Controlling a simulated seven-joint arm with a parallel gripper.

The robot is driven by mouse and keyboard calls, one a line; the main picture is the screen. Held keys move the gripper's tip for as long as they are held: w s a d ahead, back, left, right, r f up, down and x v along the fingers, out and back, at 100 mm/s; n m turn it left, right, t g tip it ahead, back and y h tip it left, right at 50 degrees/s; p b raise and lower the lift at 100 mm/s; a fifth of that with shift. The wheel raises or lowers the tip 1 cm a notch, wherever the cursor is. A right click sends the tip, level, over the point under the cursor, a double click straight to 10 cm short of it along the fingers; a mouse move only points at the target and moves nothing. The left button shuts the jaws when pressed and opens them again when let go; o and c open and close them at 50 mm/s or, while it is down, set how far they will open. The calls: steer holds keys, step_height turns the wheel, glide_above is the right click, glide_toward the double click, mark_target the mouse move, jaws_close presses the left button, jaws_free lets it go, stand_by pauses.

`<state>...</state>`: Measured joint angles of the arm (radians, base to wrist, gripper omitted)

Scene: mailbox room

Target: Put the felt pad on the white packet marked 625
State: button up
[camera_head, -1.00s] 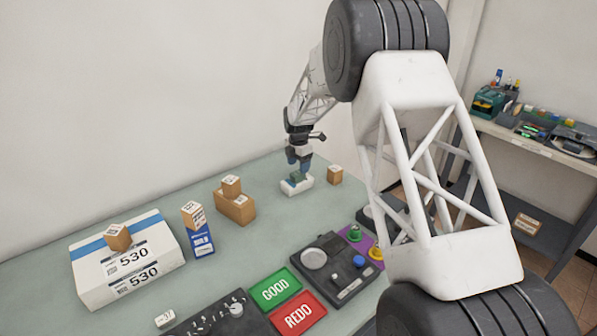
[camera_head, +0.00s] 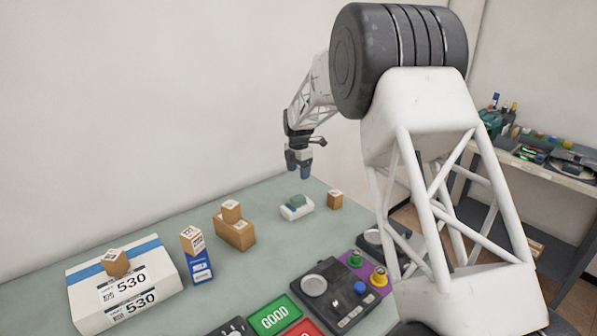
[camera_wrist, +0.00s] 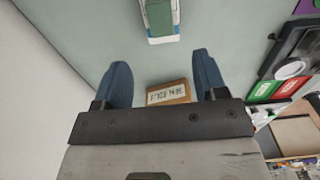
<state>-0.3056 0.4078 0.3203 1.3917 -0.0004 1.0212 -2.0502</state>
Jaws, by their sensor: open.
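The green felt pad (camera_head: 297,201) lies on top of a small white packet (camera_head: 293,213) at the back of the table. In the wrist view the pad (camera_wrist: 160,18) and the packet's white edge (camera_wrist: 164,40) show at the top edge, partly cut off. The number on this packet cannot be read. My gripper (camera_head: 299,173) is open and empty, raised above the table over the packet and apart from it. In the wrist view its two blue fingers are spread wide (camera_wrist: 162,68).
A small brown box (camera_head: 335,199) stands just right of the packet. Stacked brown boxes (camera_head: 234,231), a blue-and-white carton (camera_head: 197,259) and a large package marked 530 (camera_head: 150,297) stand to the left. A dark button panel (camera_head: 340,290) and green GOOD pad (camera_head: 274,316) are in front.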

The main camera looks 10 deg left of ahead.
stand_by(0.5)
steer(key=s+d+r+m+t, duration=0.1)
steer(key=s+d+r+m, duration=0.75)
steer(key=s, duration=0.55)
steer(key=s+d+r+m, duration=0.5)
steer(key=s+d+r, duration=0.55)
steer(key=s, duration=0.35)
steer(key=s+d+f+m, duration=0.1)
steer(key=s+d+m, duration=0.2)
steer(key=s, duration=0.8)
steer(key=s+d+f+m+t, duration=0.1)
steer(key=s+d+f+m, duration=0.1)
steer(key=s+m, duration=0.4)
steer(key=s+d+f+m, duration=0.1)
steer(key=s+d+m, duration=0.3)
steer(key=s, duration=1.2)
steer(key=shift+s+d+f+m+t, duration=0.2)
steer(key=shift+d+m+t, duration=0.15)
steer(key=shift+d, duration=0.2)
